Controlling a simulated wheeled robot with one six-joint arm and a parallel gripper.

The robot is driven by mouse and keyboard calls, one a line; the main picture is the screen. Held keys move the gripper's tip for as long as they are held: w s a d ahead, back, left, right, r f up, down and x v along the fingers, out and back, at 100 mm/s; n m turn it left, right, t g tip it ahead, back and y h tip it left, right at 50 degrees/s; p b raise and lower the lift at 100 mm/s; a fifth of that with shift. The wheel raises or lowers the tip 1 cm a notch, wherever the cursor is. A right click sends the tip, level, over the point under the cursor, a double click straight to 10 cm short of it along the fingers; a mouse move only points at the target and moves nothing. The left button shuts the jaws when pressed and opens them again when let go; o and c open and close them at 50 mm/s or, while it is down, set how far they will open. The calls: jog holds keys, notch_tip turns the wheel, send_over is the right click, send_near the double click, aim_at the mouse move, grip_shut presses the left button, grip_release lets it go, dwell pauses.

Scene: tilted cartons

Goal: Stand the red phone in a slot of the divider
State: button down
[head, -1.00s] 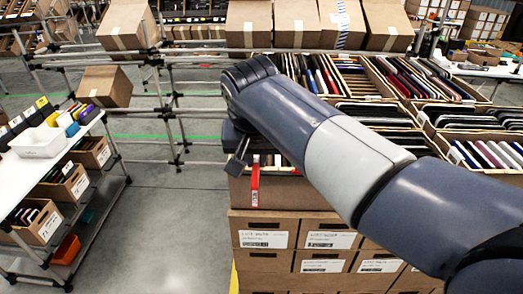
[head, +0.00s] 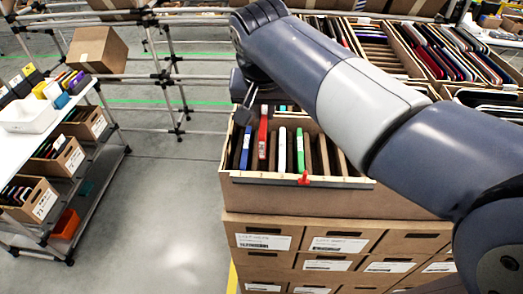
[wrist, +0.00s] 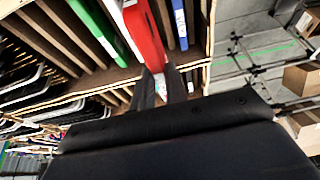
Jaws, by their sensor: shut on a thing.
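The red phone (head: 263,138) is upright over the front-left part of the wooden divider (head: 338,183), between a blue phone (head: 246,147) and a white one (head: 282,150). My gripper (wrist: 160,80) is shut on the red phone, which also shows in the wrist view (wrist: 146,38). In the head view my gripper is at the phone's upper end, partly hidden by my arm. The red phone is lined up along the slots, but its lower end is unclear, so I cannot tell how deep it sits.
A green phone (head: 300,150) stands right of the white one, with empty slots further right. A small red marker (head: 305,179) is on the divider's front edge. More filled boxes (head: 440,50) lie behind. A shelf cart (head: 50,140) stands left across open floor.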

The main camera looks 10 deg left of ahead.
notch_tip(320, 180, down, 10)
jog(key=shift+r+p, duration=0.2)
jog(key=shift+p, duration=0.25)
jog(key=shift+f, duration=0.1)
jog(key=shift+f, duration=0.15)
jog(key=c, duration=1.4)
grip_release()
jog(key=shift+c, duration=0.2)
jog(key=b+v, duration=0.1)
jog(key=v, duration=1)
jog(key=shift+s+a+b, duration=0.2)
jog(key=shift+a+b, duration=0.15)
jog(key=shift+f, duration=0.1)
